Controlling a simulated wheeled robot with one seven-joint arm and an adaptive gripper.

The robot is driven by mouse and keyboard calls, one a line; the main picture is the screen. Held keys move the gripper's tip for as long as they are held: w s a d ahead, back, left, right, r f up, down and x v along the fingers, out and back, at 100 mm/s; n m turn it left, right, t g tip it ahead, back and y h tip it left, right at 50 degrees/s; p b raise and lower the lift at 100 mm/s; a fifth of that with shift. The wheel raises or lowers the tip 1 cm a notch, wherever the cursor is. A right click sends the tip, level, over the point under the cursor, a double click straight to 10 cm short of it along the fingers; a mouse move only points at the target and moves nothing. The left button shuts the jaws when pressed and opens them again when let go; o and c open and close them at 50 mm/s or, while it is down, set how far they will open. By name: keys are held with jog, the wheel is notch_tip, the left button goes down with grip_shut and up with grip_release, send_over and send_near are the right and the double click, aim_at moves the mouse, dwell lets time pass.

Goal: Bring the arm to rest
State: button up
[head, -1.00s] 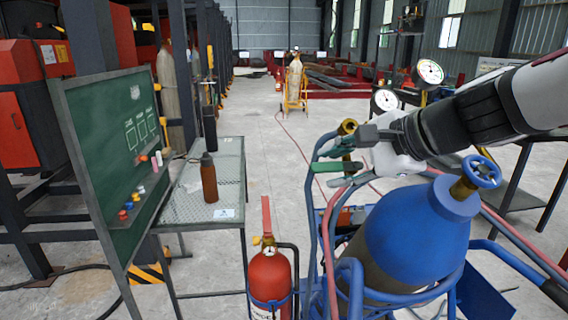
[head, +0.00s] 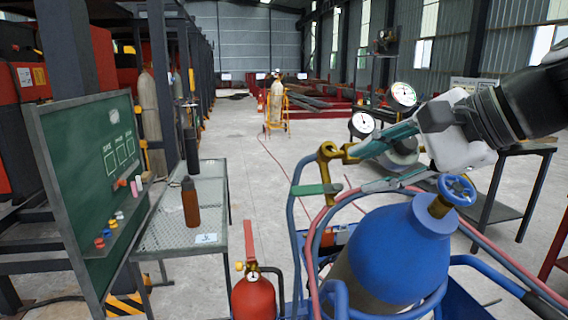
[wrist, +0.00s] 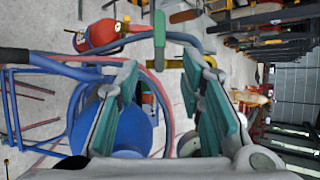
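My gripper (head: 356,172) is at the right of the head view, above and left of the blue gas cylinder (head: 400,250). Its two green-grey fingers are spread, with nothing seen held between them. In the wrist view my gripper (wrist: 160,65) also shows open, with a wide gap between the fingers. A brass fitting (head: 326,165) and a green-handled bar (head: 316,189) are close to the left of the fingertips. I cannot tell whether they touch. My arm reaches in from the right edge.
Red and blue hoses (head: 335,203) loop near my gripper. Two gauges (head: 403,94) stand behind it. A fire extinguisher (head: 253,297) is at the front. A mesh table (head: 165,232) with a brown bottle (head: 190,203) and a green board (head: 90,170) are left.

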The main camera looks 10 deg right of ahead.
jog(key=s+a+f+n+g+h+p, duration=0.1)
jog(key=s+f+n+g+h+p, duration=0.1)
jog(key=s+n, duration=0.5)
jog(key=s+a+f+n+g+h+p, duration=0.1)
jog(key=s+f+n+g+h+p, duration=0.2)
jog(key=s+n+p, duration=0.4)
jog(key=s+f+n+h, duration=0.1)
jog(key=s, duration=0.3)
jog(key=shift+a+f+n, duration=0.15)
jog(key=shift+n, duration=0.15)
dwell(1.8)
